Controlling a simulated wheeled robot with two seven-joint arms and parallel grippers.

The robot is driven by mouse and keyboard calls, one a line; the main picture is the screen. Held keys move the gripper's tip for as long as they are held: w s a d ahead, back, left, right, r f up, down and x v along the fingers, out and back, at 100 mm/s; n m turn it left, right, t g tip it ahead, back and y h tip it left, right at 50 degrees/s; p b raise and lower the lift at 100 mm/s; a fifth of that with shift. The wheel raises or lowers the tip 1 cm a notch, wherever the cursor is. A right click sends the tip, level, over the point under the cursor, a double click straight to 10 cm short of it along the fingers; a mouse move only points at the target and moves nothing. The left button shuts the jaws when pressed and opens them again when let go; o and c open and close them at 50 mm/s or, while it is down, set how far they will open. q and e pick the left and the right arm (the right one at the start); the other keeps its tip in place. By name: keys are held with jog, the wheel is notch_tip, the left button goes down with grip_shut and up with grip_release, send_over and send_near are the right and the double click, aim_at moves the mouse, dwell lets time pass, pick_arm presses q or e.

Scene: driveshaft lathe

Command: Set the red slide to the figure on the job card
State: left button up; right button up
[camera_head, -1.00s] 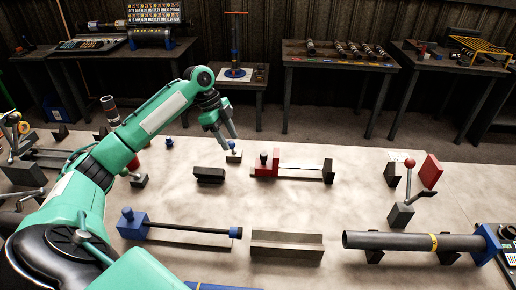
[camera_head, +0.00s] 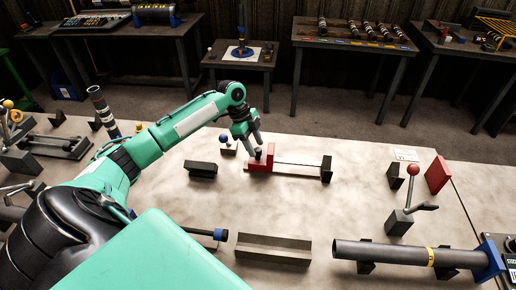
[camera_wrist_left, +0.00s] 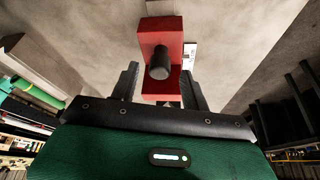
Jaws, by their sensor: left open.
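A dark round knob stands up from the slide. My left gripper (camera_head: 257,147) is at the slide, its fingers by the knob. In the left wrist view the gripper (camera_wrist_left: 160,88) is open, one finger each side of the knob (camera_wrist_left: 160,62) and the red slide (camera_wrist_left: 161,35). I cannot tell whether the fingers touch it. A small white card (camera_head: 404,155) lies at the table's right rear; its print is unreadable.
A dark block (camera_head: 201,169) and a blue-knobbed block (camera_head: 226,147) stand just left of the slide. A grey channel (camera_head: 272,248) and a dark tube (camera_head: 395,254) lie in front. A red-balled lever (camera_head: 412,172) stands right. The table between rail and channel is clear.

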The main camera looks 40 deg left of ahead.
aim_at(257, 149)
pick_arm(q)
jog(key=shift+x, duration=1.65)
jog(key=shift+d, duration=0.1)
grip_shut()
